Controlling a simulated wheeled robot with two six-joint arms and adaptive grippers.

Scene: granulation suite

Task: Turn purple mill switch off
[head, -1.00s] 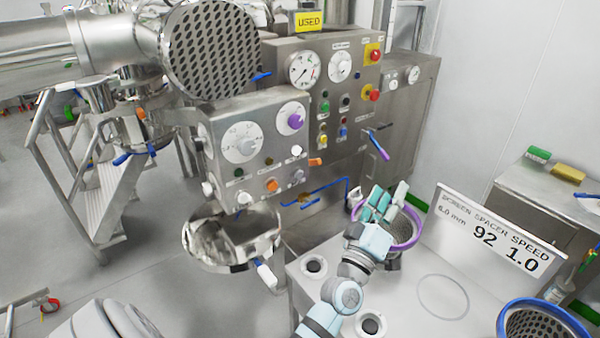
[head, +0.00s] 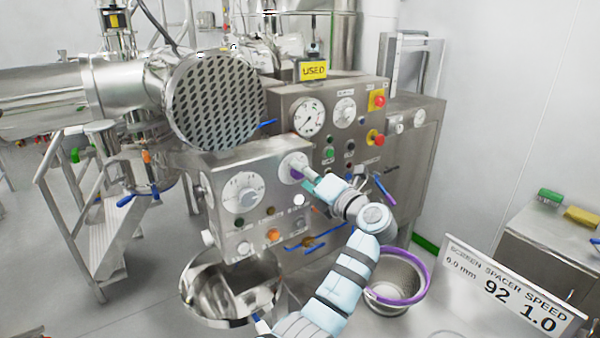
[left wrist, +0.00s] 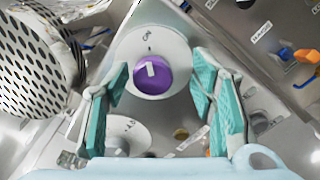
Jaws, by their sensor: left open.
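The purple mill switch (left wrist: 152,76) is a round knob with a white mark, on a white dial plate (left wrist: 176,48). The plate has small lettering at the knob's upper side that looks like "ON". In the head view the dial plate (head: 289,163) is on the front of the steel control box, and the knob is mostly hidden by my gripper. My left gripper (head: 306,178) is at the switch, pointing at the panel. In the left wrist view its teal finger pads (left wrist: 160,98) are open on either side of the knob, with visible gaps. My right gripper is not in view.
A larger white dial (head: 243,192) and several small buttons share the control box (head: 262,217). A perforated drum (head: 213,100) is up and left. A steel bowl (head: 228,290) is below. A purple-rimmed basket (head: 402,285) and a sign (head: 510,290) stand at the right.

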